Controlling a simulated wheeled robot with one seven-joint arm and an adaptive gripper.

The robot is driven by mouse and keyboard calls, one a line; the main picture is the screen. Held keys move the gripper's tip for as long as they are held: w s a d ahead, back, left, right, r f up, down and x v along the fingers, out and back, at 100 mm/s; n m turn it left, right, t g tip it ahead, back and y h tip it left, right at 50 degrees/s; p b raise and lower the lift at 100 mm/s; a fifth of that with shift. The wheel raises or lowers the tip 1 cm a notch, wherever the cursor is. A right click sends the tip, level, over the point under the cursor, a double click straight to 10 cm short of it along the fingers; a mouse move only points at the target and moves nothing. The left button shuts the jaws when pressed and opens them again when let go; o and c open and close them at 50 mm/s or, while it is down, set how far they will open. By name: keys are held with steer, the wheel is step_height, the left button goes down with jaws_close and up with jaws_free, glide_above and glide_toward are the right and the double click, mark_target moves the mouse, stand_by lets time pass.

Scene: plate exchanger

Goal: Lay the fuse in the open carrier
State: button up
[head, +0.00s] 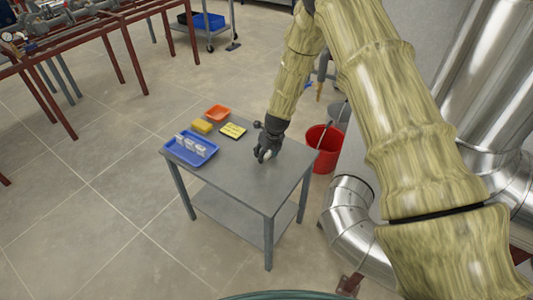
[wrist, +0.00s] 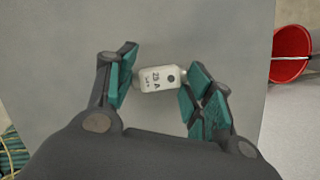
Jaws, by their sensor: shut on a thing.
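My gripper (wrist: 160,82) is shut on the fuse (wrist: 158,78), a small white block with a dark dot and lettering that looks like "20 A". The teal finger pads sit at its two ends. In the head view my gripper (head: 265,154) points down over the right part of the grey table (head: 245,185), with the fuse a small white spot at its tip. I cannot tell whether the fuse touches the table. A blue tray (head: 172,153) on the table's left holds several white pieces (head: 190,145); they are too small to tell whether one is the open carrier.
An orange bin (head: 218,113), a yellow sponge-like block (head: 202,126) and a dark-edged yellow pad (head: 232,131) lie at the table's back. A red bucket (head: 322,148) stands beyond its right edge, near shiny metal pipes (head: 352,205). The table's front is clear.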

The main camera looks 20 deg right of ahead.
steer(key=o, duration=0.9)
steer(key=shift+f, duration=0.15)
steer(key=shift+o, duration=0.8)
